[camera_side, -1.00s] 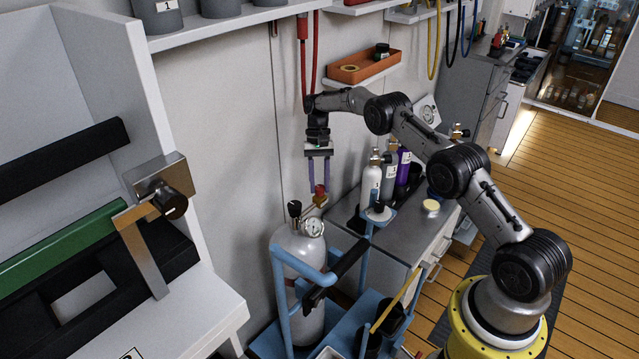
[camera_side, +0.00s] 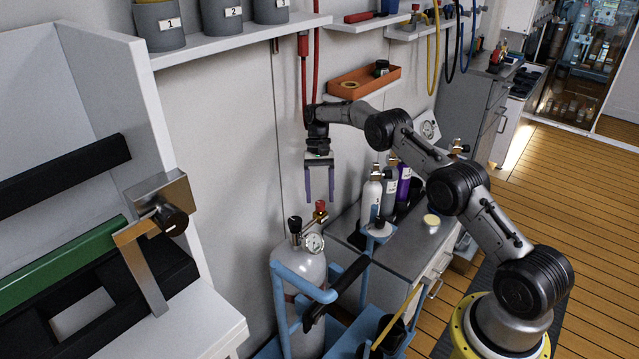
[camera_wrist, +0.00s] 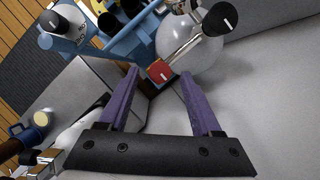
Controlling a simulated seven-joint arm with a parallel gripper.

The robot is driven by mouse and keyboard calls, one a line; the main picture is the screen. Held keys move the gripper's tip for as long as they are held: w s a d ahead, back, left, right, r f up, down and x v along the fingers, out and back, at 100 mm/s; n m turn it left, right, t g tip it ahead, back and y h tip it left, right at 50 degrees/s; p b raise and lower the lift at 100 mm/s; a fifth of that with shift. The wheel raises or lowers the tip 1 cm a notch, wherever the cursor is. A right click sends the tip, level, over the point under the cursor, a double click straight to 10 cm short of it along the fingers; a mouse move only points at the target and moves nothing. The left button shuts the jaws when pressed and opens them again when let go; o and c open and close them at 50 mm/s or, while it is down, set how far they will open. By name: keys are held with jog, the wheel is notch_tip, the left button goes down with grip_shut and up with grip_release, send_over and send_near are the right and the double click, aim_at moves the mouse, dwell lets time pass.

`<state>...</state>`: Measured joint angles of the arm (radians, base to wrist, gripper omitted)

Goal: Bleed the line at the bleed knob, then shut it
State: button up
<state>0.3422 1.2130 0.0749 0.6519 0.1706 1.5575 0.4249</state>
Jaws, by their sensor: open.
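The red knob (camera_side: 320,207), which I take for the bleed knob, sits on a brass fitting by the top of the grey gas cylinder (camera_side: 305,275). In the wrist view the red knob (camera_wrist: 160,72) has a white mark and shows between my fingertips. My gripper (camera_side: 319,192) points down with its purple fingers open, the tips just above the knob. Nothing is held. A black knob (camera_side: 295,224) stands on the cylinder's valve, left of the red one. A round pressure gauge (camera_side: 314,243) faces the side camera.
A blue cart (camera_side: 322,292) frames the cylinder. Small bottles (camera_side: 371,193) stand on the grey counter right of it. Red hoses (camera_side: 304,75) hang on the wall behind my wrist. An orange tray (camera_side: 364,82) sits on a shelf. A white bench unit (camera_side: 200,318) stands at left.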

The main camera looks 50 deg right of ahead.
jog(key=shift+v, duration=2.9)
